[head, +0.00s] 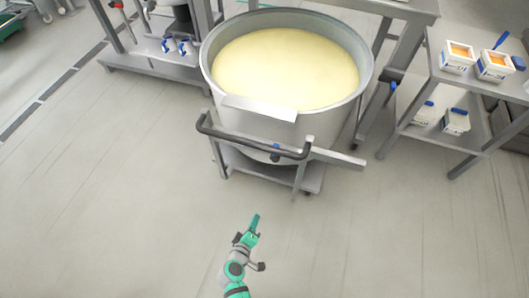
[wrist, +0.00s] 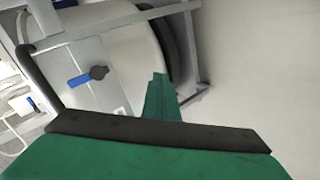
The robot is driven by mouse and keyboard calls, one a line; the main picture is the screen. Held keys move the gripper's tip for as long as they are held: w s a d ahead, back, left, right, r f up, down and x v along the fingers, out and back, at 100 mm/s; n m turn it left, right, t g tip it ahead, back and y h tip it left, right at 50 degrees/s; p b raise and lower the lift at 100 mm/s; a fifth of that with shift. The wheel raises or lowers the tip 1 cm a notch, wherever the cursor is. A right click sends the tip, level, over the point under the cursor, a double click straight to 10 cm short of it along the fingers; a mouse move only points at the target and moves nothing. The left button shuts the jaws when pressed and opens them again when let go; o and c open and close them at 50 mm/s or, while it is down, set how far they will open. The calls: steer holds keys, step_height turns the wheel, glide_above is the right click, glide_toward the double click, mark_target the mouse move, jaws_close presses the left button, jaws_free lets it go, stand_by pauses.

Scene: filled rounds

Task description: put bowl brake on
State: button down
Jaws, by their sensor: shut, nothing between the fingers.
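A large steel bowl (head: 330,128) full of pale yellow dough stands on a low wheeled frame with a dark push handle (head: 250,144) at its front. A small lever with a blue tip and dark pivot (head: 275,156) sits low on the front, below the handle; it looks like the brake. In the wrist view the lever (wrist: 88,76) shows its blue end to the left and dark knob to the right. My gripper (head: 255,221) is shut and empty over the floor in front of the bowl, apart from the lever. Its green finger (wrist: 160,98) shows in the wrist view.
A steel table (head: 430,80) with white tubs stands at the right. A machine stand (head: 150,62) is at the upper left, and a floor drain (head: 50,92) runs beyond it. The floor (head: 130,200) before the bowl is clear.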

steer(key=w+a+r+n+t+h, duration=0.1)
steer(key=w+a+r+t+h, duration=0.15)
steer(key=w+r, duration=0.5)
steer(key=w+a+r+n+t+h, duration=0.15)
steer(key=w+r+h, duration=0.3)
steer(key=w, duration=0.55)
steer(key=w+d+y, duration=0.1)
steer(key=w+d, duration=0.5)
steer(key=d, duration=0.2)
steer(key=shift+w+d+r+m, duration=0.15)
steer(key=shift+w+r+m, duration=0.15)
steer(key=shift+r+m, duration=0.1)
steer(key=shift+w+d+m, duration=0.15)
steer(key=shift+d+m, duration=0.05)
steer(key=shift+m, duration=0.05)
steer(key=shift+a, duration=0.1)
